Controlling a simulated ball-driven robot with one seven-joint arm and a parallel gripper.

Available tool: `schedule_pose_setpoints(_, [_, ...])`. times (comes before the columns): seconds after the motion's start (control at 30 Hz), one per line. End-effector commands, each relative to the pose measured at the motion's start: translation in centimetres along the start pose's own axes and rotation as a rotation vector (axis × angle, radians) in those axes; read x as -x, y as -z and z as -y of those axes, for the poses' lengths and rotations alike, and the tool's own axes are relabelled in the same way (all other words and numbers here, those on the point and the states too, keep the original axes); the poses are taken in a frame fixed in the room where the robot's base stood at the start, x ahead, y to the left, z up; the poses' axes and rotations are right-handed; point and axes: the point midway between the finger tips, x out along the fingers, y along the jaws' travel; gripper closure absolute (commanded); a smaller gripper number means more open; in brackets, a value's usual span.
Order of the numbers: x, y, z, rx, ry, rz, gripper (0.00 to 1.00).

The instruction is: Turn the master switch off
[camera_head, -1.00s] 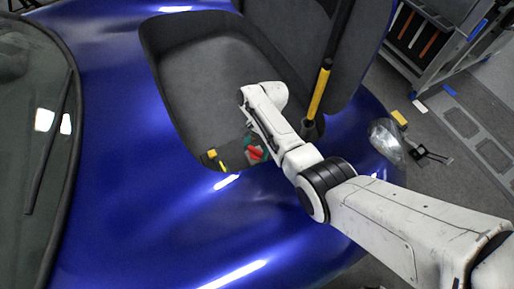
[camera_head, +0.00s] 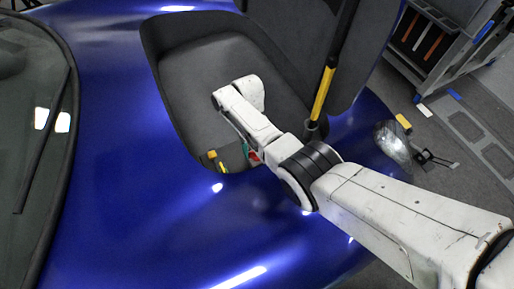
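A small red part (camera_head: 254,156) beside a teal piece (camera_head: 246,148) sits at the near edge of the dark recess in the blue bodywork. The red part looks like the master switch handle, but it is too small and covered to read its position. My white arm (camera_head: 245,112) reaches in from the lower right and passes over the recess, hiding much of the red part. My gripper does not show; the end of my arm hides it or it is out of sight, so whether it touches the switch cannot be seen.
A black and yellow strut (camera_head: 322,92) stands at the recess's right. Small yellow parts (camera_head: 212,155) sit at its near left edge. The windscreen (camera_head: 30,120) is at left, a headlamp (camera_head: 392,142) at right, and a tool cart (camera_head: 425,45) at upper right.

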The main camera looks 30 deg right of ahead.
Motion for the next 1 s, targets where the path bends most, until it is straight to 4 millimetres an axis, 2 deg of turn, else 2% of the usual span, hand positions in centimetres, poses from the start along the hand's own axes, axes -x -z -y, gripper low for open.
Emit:
schedule_pose_setpoints(0.3, [0.02, 0.02, 0.11, 0.131, -0.054, -0.001, 0.62])
schedule_pose_setpoints(0.9, [0.04, 0.02, 0.12, 0.165, -0.069, -0.002, 0.62])
schedule_pose_setpoints(0.93, [0.04, 0.02, 0.12, 0.165, -0.069, -0.002, 0.3])
schedule_pose_setpoints(1.0, [0.04, 0.02, 0.12, 0.165, -0.069, -0.002, 0.23])
